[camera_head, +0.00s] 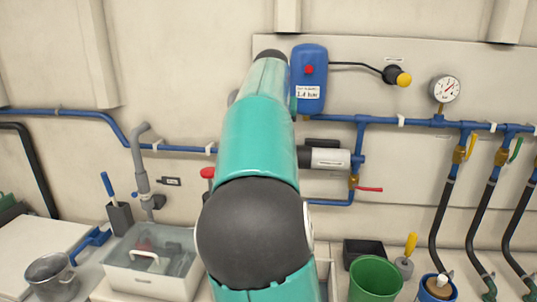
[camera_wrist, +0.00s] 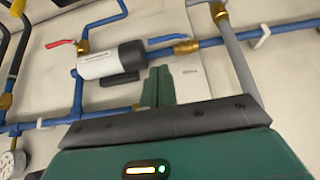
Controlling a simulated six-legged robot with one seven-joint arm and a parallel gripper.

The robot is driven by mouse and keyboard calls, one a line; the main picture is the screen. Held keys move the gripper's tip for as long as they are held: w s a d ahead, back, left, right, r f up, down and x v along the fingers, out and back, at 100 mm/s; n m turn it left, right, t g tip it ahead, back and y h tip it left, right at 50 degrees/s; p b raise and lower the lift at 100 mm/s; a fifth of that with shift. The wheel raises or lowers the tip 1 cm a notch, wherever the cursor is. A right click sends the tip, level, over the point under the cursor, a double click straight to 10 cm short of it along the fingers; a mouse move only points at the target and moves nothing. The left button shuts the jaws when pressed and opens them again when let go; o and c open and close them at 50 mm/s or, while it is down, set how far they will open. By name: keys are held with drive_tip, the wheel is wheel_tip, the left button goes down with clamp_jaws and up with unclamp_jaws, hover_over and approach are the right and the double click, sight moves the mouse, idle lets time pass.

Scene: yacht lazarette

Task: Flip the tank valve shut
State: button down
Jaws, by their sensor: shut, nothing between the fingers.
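Several lever valves show, and no readable label tells me which is the tank valve. One valve has a red lever (camera_head: 369,189), pointing right, on a brass body below the pump; the lever also shows in the wrist view (camera_wrist: 60,43), where the scene looks upside down. A separate red handle (camera_head: 207,172) shows just left of my arm, its body partly hidden. My gripper (camera_wrist: 160,72) is shut and empty, its green fingers together in front of the wall beside the pump, apart from the red lever. In the head view my arm hides it.
The white and black pump (camera_head: 328,158) sits on blue pipes (camera_head: 430,122). A blue controller (camera_head: 309,75), gauge (camera_head: 445,89) and yellow-lever valve (camera_head: 470,147) are on the wall. Below stand a clear-lidded box (camera_head: 150,262), green bucket (camera_head: 376,280) and metal bucket (camera_head: 52,278).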

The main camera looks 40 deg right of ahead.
drive_tip(key=x, duration=1.4)
drive_tip(key=shift+d, duration=0.2)
